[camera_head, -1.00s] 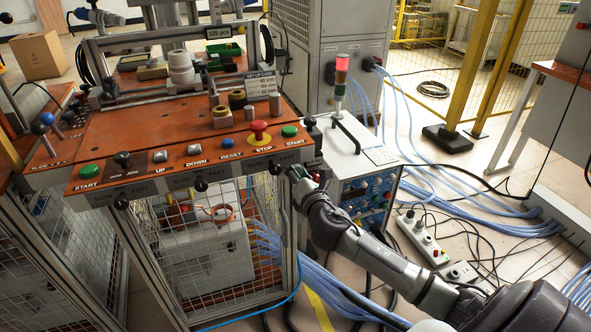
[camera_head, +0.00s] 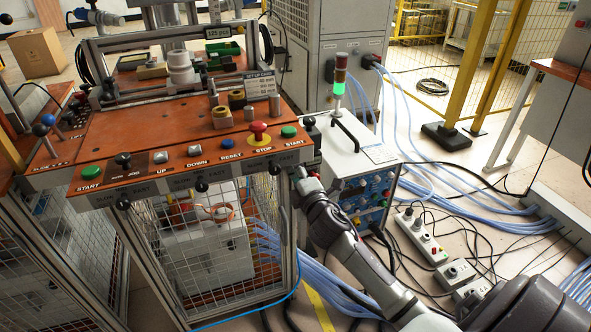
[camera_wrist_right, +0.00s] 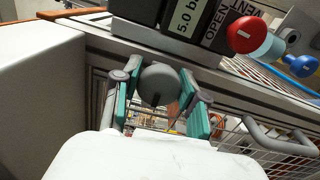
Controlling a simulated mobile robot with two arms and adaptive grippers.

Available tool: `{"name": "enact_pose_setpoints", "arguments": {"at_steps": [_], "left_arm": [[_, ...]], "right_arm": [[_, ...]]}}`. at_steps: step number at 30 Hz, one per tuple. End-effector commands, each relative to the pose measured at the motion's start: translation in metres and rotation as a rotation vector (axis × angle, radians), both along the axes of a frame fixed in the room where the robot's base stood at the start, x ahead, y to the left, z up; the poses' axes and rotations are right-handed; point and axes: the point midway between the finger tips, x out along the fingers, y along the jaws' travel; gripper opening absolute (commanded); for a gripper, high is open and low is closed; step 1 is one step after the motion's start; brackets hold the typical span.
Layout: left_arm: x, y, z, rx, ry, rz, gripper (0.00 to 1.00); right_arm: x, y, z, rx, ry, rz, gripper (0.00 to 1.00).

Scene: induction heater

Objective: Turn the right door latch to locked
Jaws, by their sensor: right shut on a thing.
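The right door latch (camera_wrist_right: 158,86) is a round grey knob with a dark mark on its face, under the bench edge in the right wrist view. My right gripper (camera_wrist_right: 159,80) has its teal-padded fingers on both sides of the knob and is shut on it. In the head view my right gripper (camera_head: 298,176) is at the bench's front right corner, and the latch is hidden there. I cannot read a locked or unlocked marking. The mesh door (camera_head: 208,250) below the panel looks closed. My left gripper is not in view.
The control panel (camera_head: 140,182) with buttons is above the doors. A grey cabinet (camera_head: 358,165) with a signal lamp (camera_head: 339,76) stands close beside my right arm. Blue hoses (camera_head: 440,180) and a power strip (camera_head: 420,235) lie on the floor to the right.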

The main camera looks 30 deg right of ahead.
Motion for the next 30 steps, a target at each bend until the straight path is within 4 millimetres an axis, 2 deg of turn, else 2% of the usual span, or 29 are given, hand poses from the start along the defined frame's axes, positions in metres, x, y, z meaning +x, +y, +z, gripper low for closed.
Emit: {"name": "enact_pose_setpoints", "arguments": {"at_steps": [7, 20, 21, 24, 25, 30], "left_arm": [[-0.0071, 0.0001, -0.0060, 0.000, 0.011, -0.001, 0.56], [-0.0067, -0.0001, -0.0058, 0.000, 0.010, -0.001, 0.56], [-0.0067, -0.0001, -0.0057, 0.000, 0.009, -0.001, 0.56], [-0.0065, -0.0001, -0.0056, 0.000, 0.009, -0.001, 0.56], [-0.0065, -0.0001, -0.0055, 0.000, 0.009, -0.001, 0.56], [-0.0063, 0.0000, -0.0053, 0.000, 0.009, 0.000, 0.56]], "right_arm": [[-0.0001, -0.0013, -0.0004, 0.051, -0.011, -0.003, 0.07], [-0.0002, -0.0011, -0.0008, 0.059, -0.012, -0.002, 0.07], [-0.0001, -0.0010, -0.0008, 0.059, -0.013, -0.002, 0.47], [-0.0001, -0.0008, -0.0008, 0.058, -0.013, -0.002, 0.64], [-0.0001, -0.0008, -0.0008, 0.058, -0.013, -0.002, 0.66], [-0.0001, -0.0005, -0.0006, 0.057, -0.013, -0.001, 0.66]]}}
